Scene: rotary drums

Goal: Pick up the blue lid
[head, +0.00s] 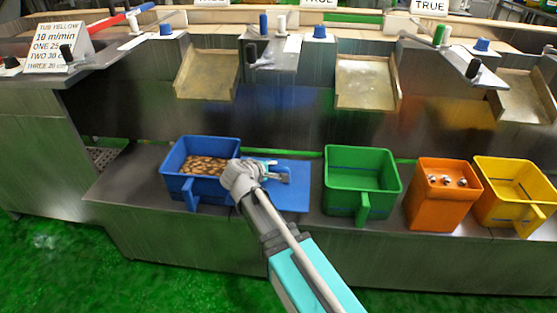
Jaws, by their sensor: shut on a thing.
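The blue lid (297,197) is a flat blue panel at the middle of the bench, between the blue tub and the green tub. My gripper (280,174) reaches over the lid and is shut on it, near its upper part. My wrist and arm hide the lid's left side. I cannot tell whether the lid rests on the bench or is a little above it. The blue tub (191,187) stands upright just left of it, open at the top, with many brown pieces (205,165) inside.
A green tub (360,170), an orange bin (440,206) with several small shiny pieces and a yellow tub (500,205) stand to the right on the metal bench (140,185). Metal chutes (365,84) and a control ledge with knobs are behind. Bare bench lies left of the blue tub.

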